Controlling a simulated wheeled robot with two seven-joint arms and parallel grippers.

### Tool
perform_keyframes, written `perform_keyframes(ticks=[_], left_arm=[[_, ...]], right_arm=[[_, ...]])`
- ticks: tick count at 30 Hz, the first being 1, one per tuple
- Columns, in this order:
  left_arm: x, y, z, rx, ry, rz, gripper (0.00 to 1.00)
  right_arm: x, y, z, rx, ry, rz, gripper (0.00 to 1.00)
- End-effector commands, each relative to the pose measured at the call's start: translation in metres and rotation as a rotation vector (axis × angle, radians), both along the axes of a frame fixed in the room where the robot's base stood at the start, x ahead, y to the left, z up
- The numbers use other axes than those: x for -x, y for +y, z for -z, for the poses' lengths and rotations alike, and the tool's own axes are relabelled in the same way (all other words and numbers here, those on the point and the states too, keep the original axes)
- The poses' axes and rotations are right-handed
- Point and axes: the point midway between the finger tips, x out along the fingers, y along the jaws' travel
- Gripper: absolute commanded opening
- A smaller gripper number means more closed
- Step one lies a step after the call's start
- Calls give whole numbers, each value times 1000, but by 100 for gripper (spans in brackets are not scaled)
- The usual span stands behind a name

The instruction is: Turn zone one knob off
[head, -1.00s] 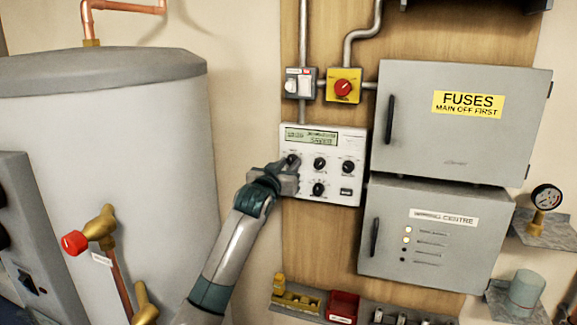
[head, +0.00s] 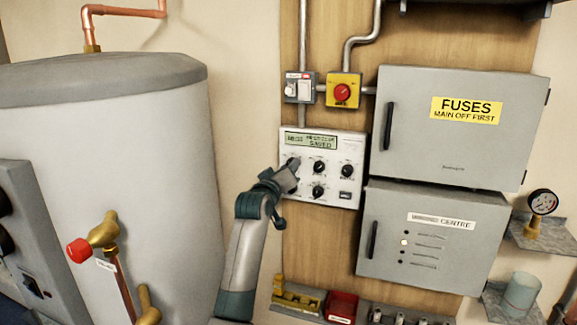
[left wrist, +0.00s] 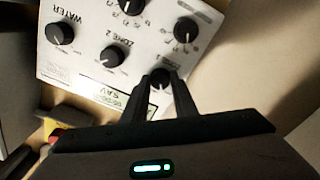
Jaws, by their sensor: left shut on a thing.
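The white control panel (head: 334,192) hangs on the wooden board, with a green display (head: 310,141) reading "SAVED" in its second line. My left gripper (head: 291,168) is at the panel's upper-left knob, the zone one knob, and largely hides it in the head view. In the left wrist view, my left gripper's fingers (left wrist: 160,82) are closed around the dark zone one knob (left wrist: 160,76), beside the "ZONE 1" label. The zone two knob (left wrist: 112,56) and water knob (left wrist: 60,33) are apart from the fingers. The zone one pointer's setting cannot be read. My right gripper is not in view.
A yellow box with a red switch (head: 342,92) and a small grey switch box sit above the panel. The grey fuses cabinet (head: 450,145) and wiring centre (head: 430,246) stand close to its right. A large grey tank (head: 110,150) is at left. Small bins sit below.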

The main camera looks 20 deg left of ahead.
Motion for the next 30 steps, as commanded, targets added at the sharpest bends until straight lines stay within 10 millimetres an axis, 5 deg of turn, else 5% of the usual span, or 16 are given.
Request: perform_keyframes(ticks=[10,25,26,27,30], left_arm=[[0,-1,-1,170,7,1,3],[0,0,0,194,7,0,3],[0,0,0,194,7,0,32],[0,0,0,194,7,0,42],[0,0,0,193,7,0,44]], right_arm=[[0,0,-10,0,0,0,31],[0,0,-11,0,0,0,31],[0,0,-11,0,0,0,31],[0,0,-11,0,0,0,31],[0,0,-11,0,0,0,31]])
